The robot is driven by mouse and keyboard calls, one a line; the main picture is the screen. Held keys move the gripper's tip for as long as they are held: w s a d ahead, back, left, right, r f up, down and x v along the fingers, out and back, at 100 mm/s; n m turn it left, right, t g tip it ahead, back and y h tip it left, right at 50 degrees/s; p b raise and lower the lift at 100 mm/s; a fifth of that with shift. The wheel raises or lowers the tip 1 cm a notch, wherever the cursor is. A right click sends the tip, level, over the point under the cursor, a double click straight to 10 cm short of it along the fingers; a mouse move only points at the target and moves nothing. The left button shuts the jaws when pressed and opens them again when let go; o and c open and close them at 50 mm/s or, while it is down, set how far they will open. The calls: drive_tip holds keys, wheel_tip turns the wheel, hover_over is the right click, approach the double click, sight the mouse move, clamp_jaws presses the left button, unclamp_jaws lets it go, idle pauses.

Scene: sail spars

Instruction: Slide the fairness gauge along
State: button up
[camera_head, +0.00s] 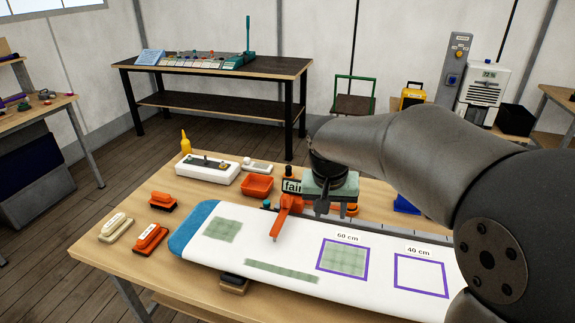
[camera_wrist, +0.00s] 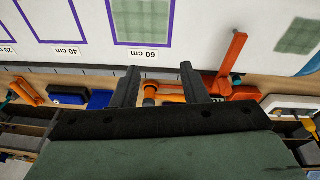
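The fairness gauge (camera_head: 287,204), an orange piece with a "fair" label, stands at the far edge of the white board (camera_head: 215,255). Its orange arm reaches over the board; this arm also shows in the wrist view (camera_wrist: 232,62), right of the fingers. My gripper (camera_head: 323,208) is just right of the gauge in the head view, above the board's far edge. In the wrist view its two dark fingers (camera_wrist: 159,76) are apart. An orange round part with a black band (camera_wrist: 150,92) shows between them, and I cannot tell its depth. My gripper hides part of the gauge's surroundings.
The board has green patches and purple squares marked 60 cm (camera_head: 344,258) and 40 cm (camera_head: 420,275). An orange tray (camera_head: 257,187), a white device (camera_head: 207,168), a yellow bottle (camera_head: 185,143) and orange-handled blocks (camera_head: 150,238) stand on the wooden table. The board's middle is mostly clear.

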drive_tip(key=m+t, duration=0.1)
approach(285, 196)
drive_tip(key=f, duration=0.2)
drive_tip(key=shift+w+d+r+m, duration=0.15)
drive_tip(key=shift+w+r+m, duration=0.05)
drive_tip(key=shift+m, duration=0.1)
drive_tip(key=shift+f, duration=0.1)
drive_tip(key=b+x, duration=0.3)
drive_tip(key=x, duration=0.4)
drive_tip(key=shift+w+f, duration=0.1)
drive_tip(key=shift+f, duration=0.2)
drive_tip(key=shift+w, duration=0.1)
drive_tip(key=shift+c, duration=0.9)
drive_tip(key=c, duration=0.6)
